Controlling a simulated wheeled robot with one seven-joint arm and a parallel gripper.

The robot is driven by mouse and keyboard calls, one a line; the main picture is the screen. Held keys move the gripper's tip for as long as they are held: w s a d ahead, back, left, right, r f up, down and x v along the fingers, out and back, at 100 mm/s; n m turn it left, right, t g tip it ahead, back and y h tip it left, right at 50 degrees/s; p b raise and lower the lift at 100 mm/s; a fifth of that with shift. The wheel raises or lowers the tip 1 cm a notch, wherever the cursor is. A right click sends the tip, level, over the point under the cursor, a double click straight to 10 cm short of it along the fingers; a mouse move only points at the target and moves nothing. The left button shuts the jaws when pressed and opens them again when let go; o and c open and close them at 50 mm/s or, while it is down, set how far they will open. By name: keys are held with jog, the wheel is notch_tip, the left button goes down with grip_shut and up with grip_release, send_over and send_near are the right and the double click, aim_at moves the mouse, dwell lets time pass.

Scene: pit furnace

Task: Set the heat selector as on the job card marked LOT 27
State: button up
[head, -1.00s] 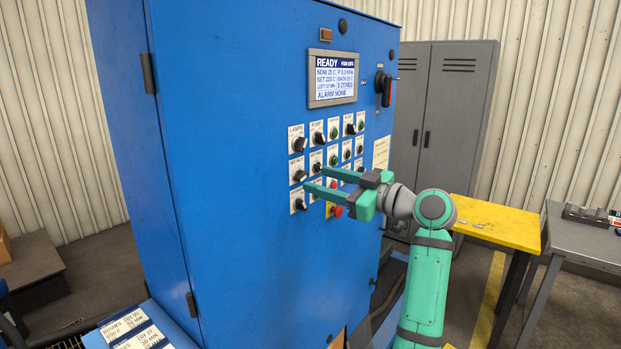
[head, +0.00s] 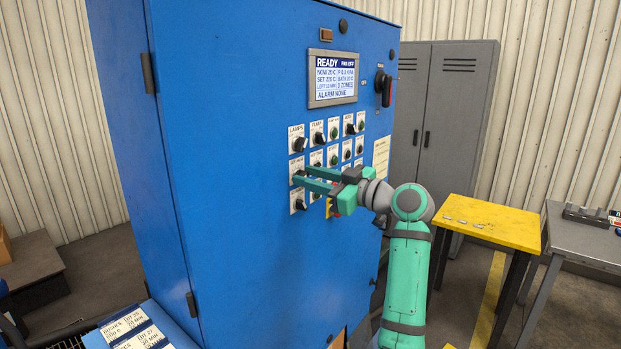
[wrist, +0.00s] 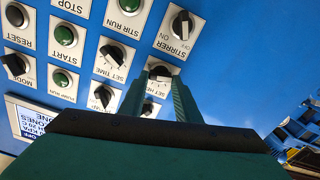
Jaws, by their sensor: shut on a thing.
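The heat selector is a black knob on a white plate partly reading "SET HE…" (wrist: 160,72), in the left column of the blue panel. My gripper (head: 297,173) reaches the panel from the right. In the wrist view its two fingers (wrist: 163,84) are shut on this knob and cover part of its plate and scale, so its setting is not readable. The job card marked LOT 27 (head: 144,339) lies at the bottom left, cut by the frame edge; its heat value is not clear. The display (head: 334,78) reads READY, with a set value near 220 C.
Close around are the stirrer knob (wrist: 182,25), the set time knob (wrist: 114,54) and several buttons. Another job card (head: 124,322) lies beside the LOT 27 card. A yellow table (head: 490,222) and grey cabinet (head: 440,110) stand right of the panel.

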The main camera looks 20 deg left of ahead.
jog(key=shift+m, duration=0.3)
jog(key=m, duration=0.3)
jog(key=shift+m, duration=0.3)
jog(key=m, duration=0.4)
jog(key=shift+w+m, duration=0.15)
jog(key=shift+m, duration=0.15)
jog(key=m, duration=0.4)
jog(key=shift+w+f, duration=0.1)
jog(key=shift+f, duration=0.05)
jog(key=shift+d+f+m, duration=0.1)
jog(key=shift+m, duration=2.4)
jog(key=o, duration=1)
jog(key=shift+o, duration=0.2)
